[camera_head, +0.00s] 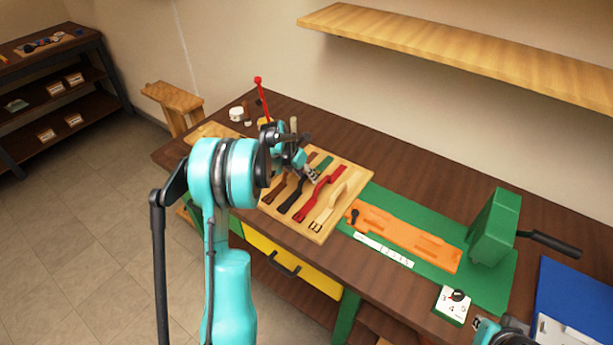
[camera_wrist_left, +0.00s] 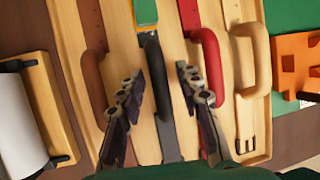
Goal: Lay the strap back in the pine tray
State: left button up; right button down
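The pine tray (camera_head: 350,172) lies on the bench with several straps in it: brown, black, red (camera_head: 316,193) and tan (camera_head: 334,205). My left gripper (camera_head: 308,172) is low over the tray. In the left wrist view the left gripper (camera_wrist_left: 162,86) is open, its two fingers apart. The black strap (camera_wrist_left: 166,125) runs between and below them, with a green piece (camera_wrist_left: 146,12) at its upper end. The brown strap (camera_wrist_left: 95,70) is left of the fingers; the red one (camera_wrist_left: 212,65) is by the right finger. Contact with any strap cannot be told.
Right of the tray, a green mat (camera_head: 490,283) carries an orange fixture (camera_head: 405,238) and a green block with a black lever (camera_head: 495,225). A white dial box (camera_head: 453,305) stands at the front. Part of my right arm shows at the bottom right.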

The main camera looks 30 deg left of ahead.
pick_arm(q)
jog(key=shift+r, duration=0.3)
jog(key=p+v, duration=0.3)
jog(key=v, duration=0.9)
jog(key=s+d+r+m+y, duration=0.1)
jog(key=s+d+r+m, duration=0.4)
jog(key=d+m, duration=0.4)
jog(key=s+d+m+t, duration=0.1)
jog(key=s+d+m, duration=0.6)
jog(key=m, duration=0.6)
jog(key=s+d+m+t+y, duration=0.1)
jog(key=s+d+m, duration=0.7)
jog(key=s+m, duration=0.4)
jog(key=shift+s+m+t, duration=0.15)
jog(key=shift+m+t, duration=0.25)
jog(key=shift+m, duration=0.4)
